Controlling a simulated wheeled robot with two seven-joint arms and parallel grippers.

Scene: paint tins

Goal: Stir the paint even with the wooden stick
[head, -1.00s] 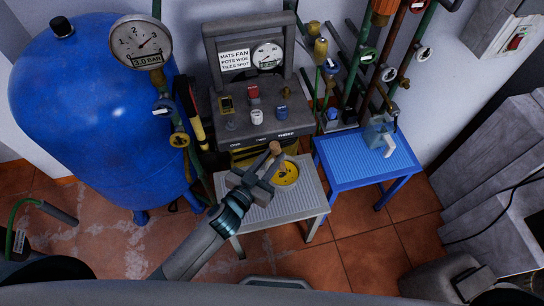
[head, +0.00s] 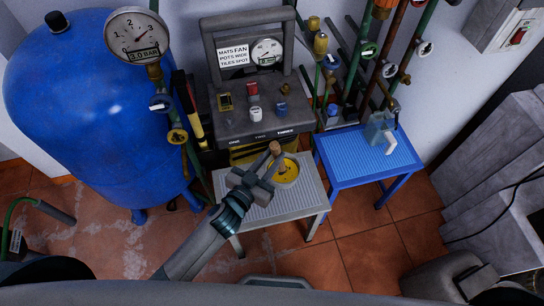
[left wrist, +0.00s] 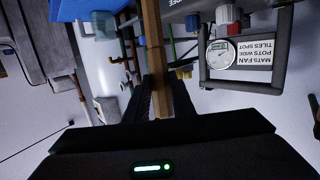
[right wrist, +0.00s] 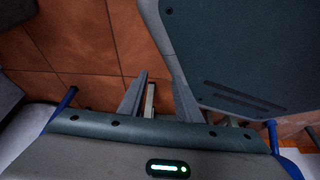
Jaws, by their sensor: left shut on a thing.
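The wooden stick (head: 276,149) is upright or slightly tilted, its top standing above my left gripper (head: 262,178). That gripper is shut on the stick, which also runs between its fingers in the left wrist view (left wrist: 154,60). The paint tin (head: 288,171) stands on the grey table, just right of and behind the gripper. Yellow paint shows inside it. The stick's lower end is hidden by the gripper, so I cannot tell how deep it is. My right gripper (right wrist: 158,98) is open and empty over the tiled floor in the right wrist view.
The grey table (head: 265,212) carries the tin. A blue table (head: 352,167) with a clear jug (head: 380,134) stands to the right. A machine with knobs (head: 262,121) is behind, with pipes and valves. A blue tank (head: 88,110) is at left.

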